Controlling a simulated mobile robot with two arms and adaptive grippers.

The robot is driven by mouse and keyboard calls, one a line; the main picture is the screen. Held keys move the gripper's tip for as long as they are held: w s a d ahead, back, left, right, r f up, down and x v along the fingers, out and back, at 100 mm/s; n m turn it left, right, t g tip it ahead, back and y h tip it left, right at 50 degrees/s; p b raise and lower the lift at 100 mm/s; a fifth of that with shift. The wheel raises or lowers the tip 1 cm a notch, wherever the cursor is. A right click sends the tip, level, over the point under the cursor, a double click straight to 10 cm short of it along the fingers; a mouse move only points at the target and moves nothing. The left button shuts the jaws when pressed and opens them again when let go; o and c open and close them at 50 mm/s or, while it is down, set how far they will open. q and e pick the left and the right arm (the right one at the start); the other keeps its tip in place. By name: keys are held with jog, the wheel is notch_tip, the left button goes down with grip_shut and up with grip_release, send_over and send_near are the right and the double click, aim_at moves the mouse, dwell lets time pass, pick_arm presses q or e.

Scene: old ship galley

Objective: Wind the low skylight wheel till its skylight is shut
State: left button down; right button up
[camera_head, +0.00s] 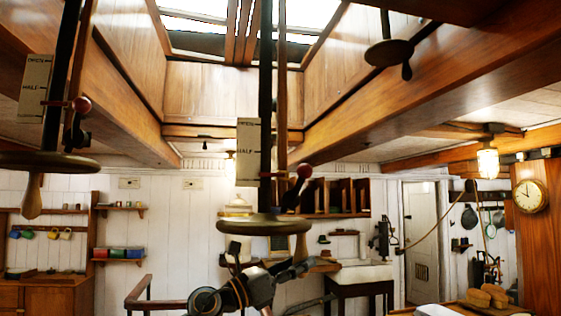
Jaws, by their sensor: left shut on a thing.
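The low skylight wheel (235,226) is a flat dark disc with a brass rim on a vertical dark shaft, in the middle of the head view. A wooden peg handle (300,243) hangs below its right side. My left gripper (299,264) comes up from below and is shut on this handle; its fingers partly cover it. A scale plate (248,140) marked OPEN and HALF is beside the shaft. A red-knobbed pointer (304,171) stands below the HALF mark. The skylight (240,20) overhead shows bright panes; how far it is open cannot be told. My right gripper is not in view.
A similar wheel (60,162) with its own plate hangs at the left, and another wheel (388,52) hangs higher at the upper right. A wooden rail (137,292) stands low at the left. Bread (480,298) lies on a counter at the lower right.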

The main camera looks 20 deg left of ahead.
pick_arm(q)
jog(key=s+d+f, duration=0.1)
jog(key=s, duration=0.7)
jog(key=shift+s+d+p, duration=0.15)
jog(key=shift+s+p, duration=0.1)
jog(key=shift+p, duration=0.05)
jog(key=b+v, duration=0.1)
jog(key=v, duration=0.1)
jog(key=r+b+v, duration=0.1)
jog(key=v, duration=0.1)
jog(key=shift+s+a+f+b, duration=0.1)
jog(key=shift+s+a+b, duration=0.05)
jog(key=shift+a+b, duration=0.15)
jog(key=c, duration=1.3)
grip_release()
jog(key=shift+g, duration=0.3)
jog(key=o, duration=0.7)
jog(key=shift+d+r, duration=0.2)
jog(key=shift+d, duration=0.05)
jog(key=shift+c, duration=0.2)
jog(key=shift+r, duration=0.15)
jog(key=shift+s+a, duration=0.1)
